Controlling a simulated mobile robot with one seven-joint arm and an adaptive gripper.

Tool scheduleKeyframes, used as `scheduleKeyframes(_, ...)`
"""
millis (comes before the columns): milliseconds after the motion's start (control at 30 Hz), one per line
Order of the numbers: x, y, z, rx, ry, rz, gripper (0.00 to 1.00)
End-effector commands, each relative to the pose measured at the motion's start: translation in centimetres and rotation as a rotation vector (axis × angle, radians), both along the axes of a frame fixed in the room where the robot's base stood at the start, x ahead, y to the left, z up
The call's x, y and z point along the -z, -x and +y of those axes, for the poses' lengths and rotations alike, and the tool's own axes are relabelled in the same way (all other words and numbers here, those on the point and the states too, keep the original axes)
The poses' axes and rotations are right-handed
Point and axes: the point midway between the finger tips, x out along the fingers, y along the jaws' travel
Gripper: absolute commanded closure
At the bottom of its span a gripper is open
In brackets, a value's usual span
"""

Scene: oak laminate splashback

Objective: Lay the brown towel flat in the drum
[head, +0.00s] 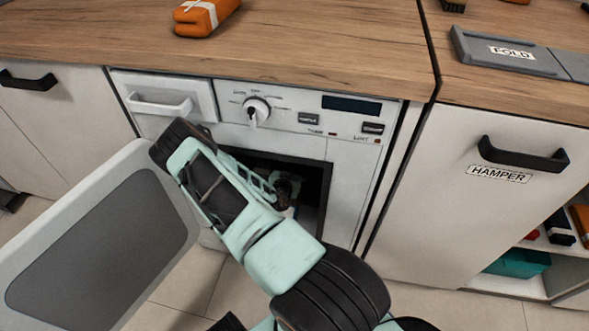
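The washing machine (349,133) has its door (160,190) swung open to the left. Its drum opening (318,180) is dark and partly covered by my arm. My arm bends back so that its end, my gripper (287,190), is at the mouth of the opening. The gripper is small, dark and partly hidden, so I cannot tell whether its fingers are open or shut, or hold anything. A small pale patch shows just below it inside the opening; I cannot tell what it is. I cannot make out a brown towel.
An orange folded bundle with a white band (207,15) lies on the wooden worktop (300,45). A grey FOLD board (500,50) lies at the right. A HAMPER cabinet (470,215) stands right of the machine, beside shelves holding a teal item (520,263). The open door takes up the left floor space.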

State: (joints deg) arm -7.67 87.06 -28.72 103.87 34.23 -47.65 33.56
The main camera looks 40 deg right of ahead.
Motion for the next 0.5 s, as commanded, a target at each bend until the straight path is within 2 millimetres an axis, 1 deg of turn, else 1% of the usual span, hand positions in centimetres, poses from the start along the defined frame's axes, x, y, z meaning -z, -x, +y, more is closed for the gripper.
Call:
scheduleKeyframes(333,-0.3,0.0,0.0,0.000,0.001,-0.001,0.35)
scheduleKeyframes(467,-1.2,0.8,1.0,0.000,-0.001,0.001,0.35)
scheduleKeyframes(500,-1.7,1.2,1.5,0.000,-0.001,0.001,0.35)
